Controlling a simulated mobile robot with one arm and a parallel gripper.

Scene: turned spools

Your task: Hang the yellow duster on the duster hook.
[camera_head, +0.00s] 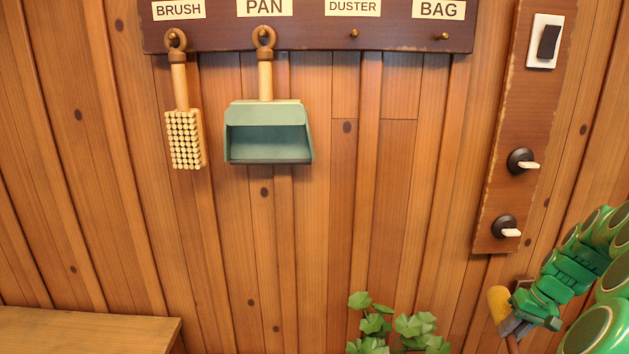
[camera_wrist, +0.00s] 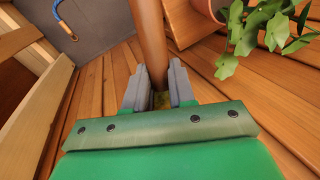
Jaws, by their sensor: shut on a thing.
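The yellow duster (camera_head: 497,303) is at the lower right in the head view, at the tip of my gripper (camera_head: 512,320). My gripper is shut on it, low and to the right of the hook board. In the wrist view, a small yellow part (camera_wrist: 161,101) shows between the jaws of my gripper (camera_wrist: 160,88); the rest is hidden.
A brush (camera_head: 185,137) and a green pan (camera_head: 268,111) hang left of the duster hook. The bag hook (camera_head: 444,36) is bare. A switch panel (camera_head: 514,104) with two protruding knobs stands right. A leafy plant (camera_head: 383,323) and wooden surface (camera_head: 85,329) are below.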

